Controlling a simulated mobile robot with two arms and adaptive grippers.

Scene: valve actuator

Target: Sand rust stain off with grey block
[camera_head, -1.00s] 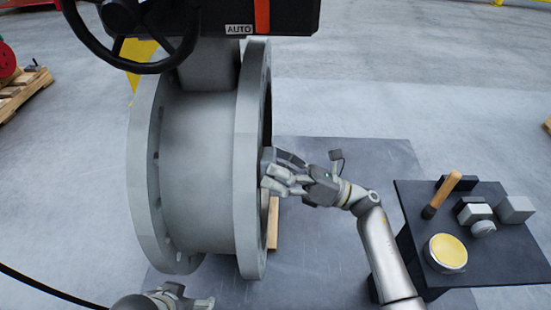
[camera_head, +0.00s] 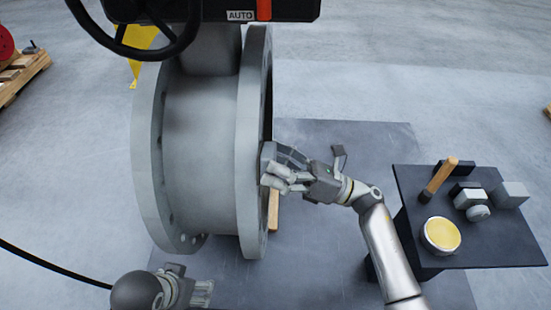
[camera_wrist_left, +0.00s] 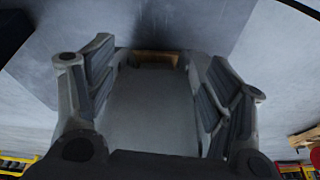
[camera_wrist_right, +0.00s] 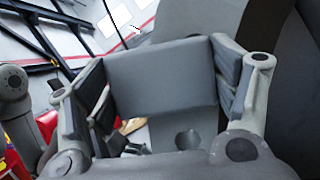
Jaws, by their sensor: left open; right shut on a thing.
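The grey pipe valve body (camera_head: 200,140) stands upright, with its near flange (camera_head: 252,170) facing right. My right gripper (camera_head: 272,172) is at the open face of this flange. In the right wrist view it is shut on a grey block (camera_wrist_right: 160,75), which spans between the fingers. No rust stain is visible. My left gripper (camera_head: 200,292) is open and empty, low in front of the valve; its spread fingers show in the left wrist view (camera_wrist_left: 155,90).
A dark table (camera_head: 500,245) on the right holds a wooden-handled brush (camera_head: 438,180), a yellow-topped round tin (camera_head: 441,235) and several grey and black blocks (camera_head: 510,194). The black actuator with a handwheel (camera_head: 185,40) overhangs the valve. A dark mat (camera_head: 335,240) lies below.

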